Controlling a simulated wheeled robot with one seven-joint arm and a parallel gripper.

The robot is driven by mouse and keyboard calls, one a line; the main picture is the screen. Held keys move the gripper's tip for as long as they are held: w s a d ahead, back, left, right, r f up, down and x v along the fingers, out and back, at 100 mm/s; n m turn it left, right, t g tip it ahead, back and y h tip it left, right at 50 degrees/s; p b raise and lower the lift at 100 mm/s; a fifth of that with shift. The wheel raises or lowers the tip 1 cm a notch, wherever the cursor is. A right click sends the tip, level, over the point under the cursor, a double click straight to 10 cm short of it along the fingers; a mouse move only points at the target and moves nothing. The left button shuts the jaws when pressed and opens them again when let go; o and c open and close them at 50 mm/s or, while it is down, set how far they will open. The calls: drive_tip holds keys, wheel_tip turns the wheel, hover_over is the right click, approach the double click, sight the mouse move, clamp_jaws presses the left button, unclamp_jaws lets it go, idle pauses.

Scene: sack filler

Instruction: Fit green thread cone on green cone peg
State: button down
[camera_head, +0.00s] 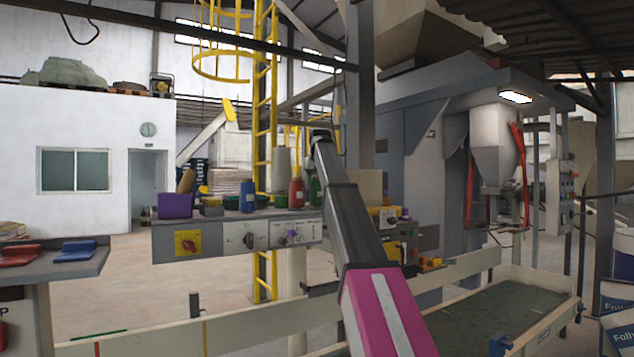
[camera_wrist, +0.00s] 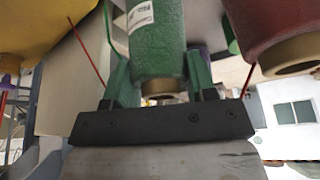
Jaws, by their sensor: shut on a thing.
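The green thread cone (camera_wrist: 157,35) fills the top middle of the wrist view. It has a white label and a tan ring at its near end. My gripper (camera_wrist: 156,62) is shut on it, one green finger on each side. In the head view a green body (camera_head: 315,190) shows at the panel top, partly behind my arm; it looks like the same cone. My gripper is hidden behind my arm there. I cannot make out the green cone peg for certain in either view.
A red bottle-shaped thing (camera_head: 296,192) and a blue one (camera_head: 248,196) stand on the control panel shelf (camera_head: 215,224), with a purple box (camera_head: 175,205) to their left. Large red (camera_wrist: 285,35) and yellow (camera_wrist: 30,25) bodies flank the gripper closely in the wrist view.

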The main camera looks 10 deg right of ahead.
drive_tip(key=shift+c, duration=1.8)
unclamp_jaws()
drive_tip(key=v, duration=1.1)
